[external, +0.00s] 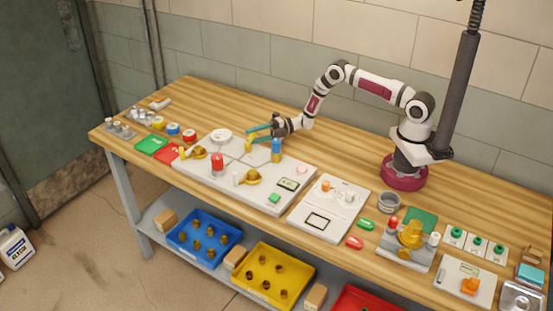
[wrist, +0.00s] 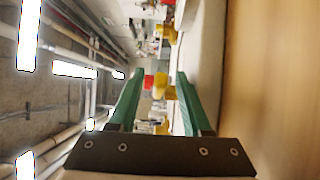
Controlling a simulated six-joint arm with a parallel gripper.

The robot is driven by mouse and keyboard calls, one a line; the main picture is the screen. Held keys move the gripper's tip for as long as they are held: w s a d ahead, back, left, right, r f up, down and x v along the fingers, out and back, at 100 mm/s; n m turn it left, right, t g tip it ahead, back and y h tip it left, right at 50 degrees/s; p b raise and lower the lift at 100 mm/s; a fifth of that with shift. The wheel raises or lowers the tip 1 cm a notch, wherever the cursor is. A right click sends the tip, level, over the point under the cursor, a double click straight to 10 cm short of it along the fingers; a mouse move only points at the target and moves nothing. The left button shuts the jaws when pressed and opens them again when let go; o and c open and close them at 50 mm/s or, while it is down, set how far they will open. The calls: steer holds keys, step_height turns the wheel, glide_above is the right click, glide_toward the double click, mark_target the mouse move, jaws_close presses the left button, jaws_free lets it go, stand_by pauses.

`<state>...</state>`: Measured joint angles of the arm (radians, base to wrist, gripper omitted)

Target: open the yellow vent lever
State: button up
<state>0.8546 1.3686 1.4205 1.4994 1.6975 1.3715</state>
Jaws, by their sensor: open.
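A small upright yellow lever (external: 248,146) stands on the white panel (external: 228,182), just below my gripper's fingertips in the external view. My gripper (external: 250,135) has green fingers, points left and is held low over the back of the panel. In the wrist view my gripper (wrist: 159,76) is open, with one finger on each side. A yellow part (wrist: 163,92) shows between the fingers, with a red part beside it. I cannot tell whether the fingers touch the yellow part, nor whether it is the same lever.
A blue cylinder (external: 277,151) stands close to my gripper on the right. A red-topped part (external: 217,164) and yellow valves (external: 253,178) (external: 198,152) stand toward the panel's front and left. Bare table lies behind the panel.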

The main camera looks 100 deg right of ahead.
steer(key=shift+w+a, duration=0.1)
steer(key=shift+w, duration=0.1)
jaws_close()
steer(key=h, duration=0.1)
steer(key=m, duration=0.1)
steer(key=h, duration=0.1)
steer(key=shift+s+a+m+t+h, duration=0.25)
steer(key=shift+a+m+t+h, duration=0.05)
steer(key=shift+m, duration=0.1)
steer(key=shift+s+m+h, duration=0.2)
steer(key=shift+m+h, duration=0.4)
steer(key=shift+h, duration=0.5)
jaws_free()
